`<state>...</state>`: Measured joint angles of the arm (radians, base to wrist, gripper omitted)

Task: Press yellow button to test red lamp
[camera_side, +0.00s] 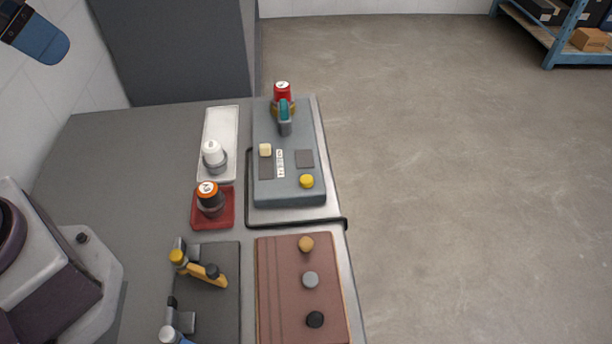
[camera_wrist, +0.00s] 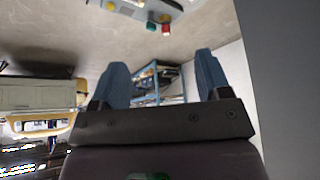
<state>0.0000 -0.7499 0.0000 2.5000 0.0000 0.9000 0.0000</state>
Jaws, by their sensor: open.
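The yellow button (camera_side: 306,181) is a small round cap on the near right corner of a grey control box (camera_side: 280,192). The red lamp (camera_side: 283,90) stands upright at the far end of that box, in a yellowish base, with a teal-topped lever in front of it. I cannot tell whether it is lit. My gripper (camera_side: 42,42) shows only in part at the top left, high and well away from the box. In the wrist view my gripper (camera_wrist: 161,60) has its two blue fingers wide apart with nothing between them. A red piece (camera_wrist: 166,28), seemingly the lamp, shows beyond them.
A white-capped lamp (camera_side: 213,152) stands on a white tray (camera_side: 224,116). An orange-and-black lamp (camera_side: 209,195) stands on a red tray (camera_side: 198,221). A brown board (camera_side: 275,290) carries three knobs. A dark mat (camera_side: 225,325) holds clamp-like tools. The table's left back is clear.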

